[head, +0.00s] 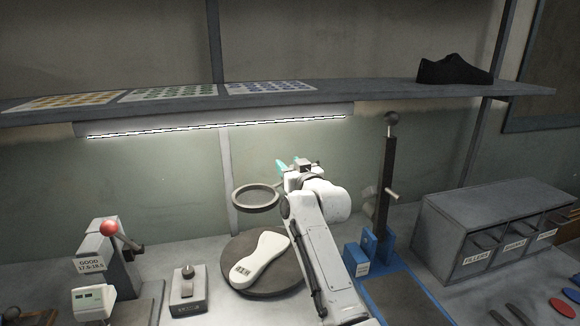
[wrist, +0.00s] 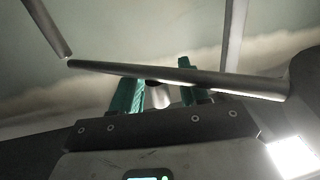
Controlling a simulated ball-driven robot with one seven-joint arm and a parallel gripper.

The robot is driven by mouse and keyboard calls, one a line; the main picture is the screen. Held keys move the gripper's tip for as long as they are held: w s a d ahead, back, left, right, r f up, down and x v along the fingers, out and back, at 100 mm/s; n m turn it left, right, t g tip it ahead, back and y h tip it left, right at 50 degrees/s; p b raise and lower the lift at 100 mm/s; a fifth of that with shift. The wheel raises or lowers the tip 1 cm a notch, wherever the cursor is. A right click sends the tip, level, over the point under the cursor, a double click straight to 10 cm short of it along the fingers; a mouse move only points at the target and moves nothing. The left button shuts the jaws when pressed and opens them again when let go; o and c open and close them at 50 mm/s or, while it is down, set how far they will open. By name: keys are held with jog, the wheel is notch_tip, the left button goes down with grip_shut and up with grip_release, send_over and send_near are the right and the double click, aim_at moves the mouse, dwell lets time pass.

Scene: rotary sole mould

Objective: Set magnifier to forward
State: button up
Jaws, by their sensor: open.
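The magnifier (head: 256,197) is a round grey-rimmed ring held above the sole in the head view. Its support is hidden behind my arm. My gripper (head: 287,164) has teal fingers and is up behind the ring, a little to its right. In the wrist view my gripper (wrist: 160,78) is open, its two teal fingers apart. A dark rod (wrist: 235,82), perhaps the magnifier's arm, runs across the view at the fingers. A short pale peg (wrist: 160,97) shows between the fingers; I cannot tell if it is touched.
A white sole (head: 262,258) lies on a dark round turntable (head: 236,247) below the ring. A dark upright post (head: 385,185) stands to the right, by a grey drawer unit (head: 490,235). A shelf (head: 340,100) spans above.

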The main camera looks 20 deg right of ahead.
grip_shut()
dwell(0.3)
jog(key=shift+s+d, duration=0.1)
